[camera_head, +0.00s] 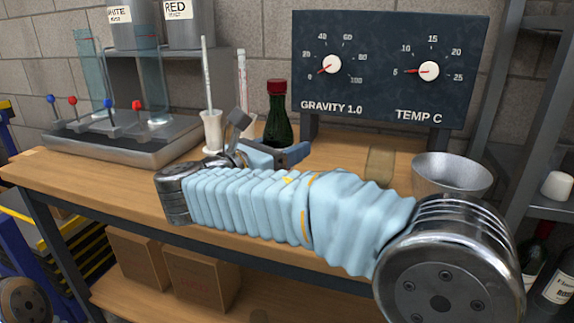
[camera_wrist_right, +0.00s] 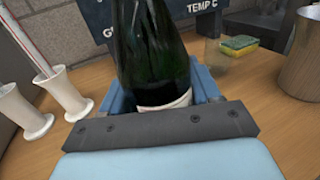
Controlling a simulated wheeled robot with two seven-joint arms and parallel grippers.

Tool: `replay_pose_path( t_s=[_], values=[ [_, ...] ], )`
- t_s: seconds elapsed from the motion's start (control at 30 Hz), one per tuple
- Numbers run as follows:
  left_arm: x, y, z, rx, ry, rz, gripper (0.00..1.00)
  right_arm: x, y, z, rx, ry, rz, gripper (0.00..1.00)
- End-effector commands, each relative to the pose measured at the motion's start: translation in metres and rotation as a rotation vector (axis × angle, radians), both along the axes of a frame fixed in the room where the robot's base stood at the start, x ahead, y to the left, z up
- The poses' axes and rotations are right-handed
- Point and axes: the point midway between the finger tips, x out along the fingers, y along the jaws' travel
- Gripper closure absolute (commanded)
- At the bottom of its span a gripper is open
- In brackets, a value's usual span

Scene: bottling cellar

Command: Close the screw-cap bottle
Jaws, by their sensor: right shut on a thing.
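A dark green bottle (camera_head: 278,125) with a dark red top stands upright on the wooden bench, in front of the dial panel. I cannot tell whether the red top is a fitted cap. My right gripper (camera_head: 283,153) reaches in from the right and is shut around the bottle's lower body, which it partly hides. In the right wrist view the bottle (camera_wrist_right: 153,60) rises between the blue fingers, with a pale label edge low down and its top out of frame. No separate loose cap is seen. My left gripper is not in view.
Two white-footed cylinders (camera_head: 212,130) stand left of the bottle, beside a metal filler stand (camera_head: 120,140) with coloured knobs. A metal bowl (camera_head: 452,175) stands at the right. A glass and a yellow-green sponge (camera_wrist_right: 238,45) are right of the bottle. A dial panel (camera_head: 388,70) stands behind.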

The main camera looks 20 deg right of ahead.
Motion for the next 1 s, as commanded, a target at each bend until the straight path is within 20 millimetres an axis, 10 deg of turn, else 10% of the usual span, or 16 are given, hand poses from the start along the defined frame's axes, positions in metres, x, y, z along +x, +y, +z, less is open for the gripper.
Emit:
replay_pose_path(
  t_s=[0.7, 0.73, 1.0],
  values=[
    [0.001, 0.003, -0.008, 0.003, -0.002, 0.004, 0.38, 0.003, -0.007, -0.042, 0.000, 0.000, -0.001, 1.00],
    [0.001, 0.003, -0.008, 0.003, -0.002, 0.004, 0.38, 0.004, -0.007, -0.042, 0.001, 0.001, -0.001, 0.33],
    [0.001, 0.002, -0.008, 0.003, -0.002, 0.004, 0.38, 0.003, -0.006, -0.042, 0.001, 0.001, -0.001, 0.13]
  ],
)
